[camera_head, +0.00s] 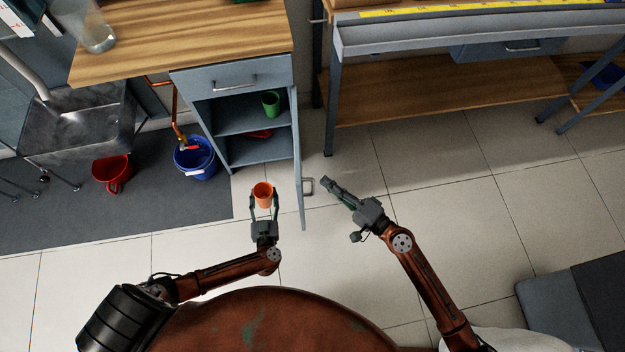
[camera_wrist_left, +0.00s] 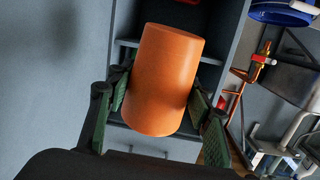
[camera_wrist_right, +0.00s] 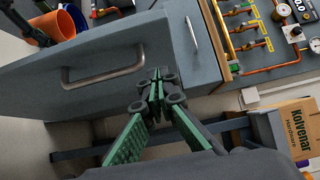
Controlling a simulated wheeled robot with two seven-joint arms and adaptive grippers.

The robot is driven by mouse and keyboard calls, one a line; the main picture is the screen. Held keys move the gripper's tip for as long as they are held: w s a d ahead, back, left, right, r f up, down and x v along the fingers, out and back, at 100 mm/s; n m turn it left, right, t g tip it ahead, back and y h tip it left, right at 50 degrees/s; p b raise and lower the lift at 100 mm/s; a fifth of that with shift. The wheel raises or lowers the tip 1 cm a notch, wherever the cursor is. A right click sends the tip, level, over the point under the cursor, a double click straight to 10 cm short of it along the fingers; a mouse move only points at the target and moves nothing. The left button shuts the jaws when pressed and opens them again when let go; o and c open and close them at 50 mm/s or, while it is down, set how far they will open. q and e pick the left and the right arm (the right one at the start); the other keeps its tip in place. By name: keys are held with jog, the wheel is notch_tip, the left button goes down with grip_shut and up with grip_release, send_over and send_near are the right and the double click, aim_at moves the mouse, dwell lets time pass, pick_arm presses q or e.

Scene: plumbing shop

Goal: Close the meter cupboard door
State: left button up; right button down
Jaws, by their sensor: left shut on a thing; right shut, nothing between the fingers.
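The meter cupboard (camera_head: 235,82) stands open, with a green cup (camera_head: 271,103) and a red item (camera_head: 258,134) on its shelves. Its grey door (camera_head: 298,165) swings out toward me, seen nearly edge-on. The door's handle (camera_head: 308,186) is on the right face and shows large in the right wrist view (camera_wrist_right: 103,74). My left gripper (camera_head: 263,205) is shut on an orange cup (camera_head: 263,190), left of the door, in front of the opening; the cup also fills the left wrist view (camera_wrist_left: 160,80). My right gripper (camera_head: 329,183) is shut and empty, right of the handle and seemingly apart from it.
A workbench (camera_head: 440,35) stands at back right. The tiled floor right of the door is clear. A cardboard box (camera_wrist_right: 292,128) shows in the right wrist view.

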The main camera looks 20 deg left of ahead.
aim_at(312, 182)
pick_arm(q)
jog(key=shift+w+r+p, duration=0.15)
jog(key=shift+r+p, duration=0.2)
jog(key=shift+r, duration=0.45)
pick_arm(e)
jog(key=shift+s+a, duration=0.25)
jog(key=shift+a, duration=0.55)
jog(key=shift+s+a, duration=0.3)
jog(key=shift+a, duration=0.5)
jog(key=shift+s+a, duration=0.25)
jog(key=shift+a, duration=0.55)
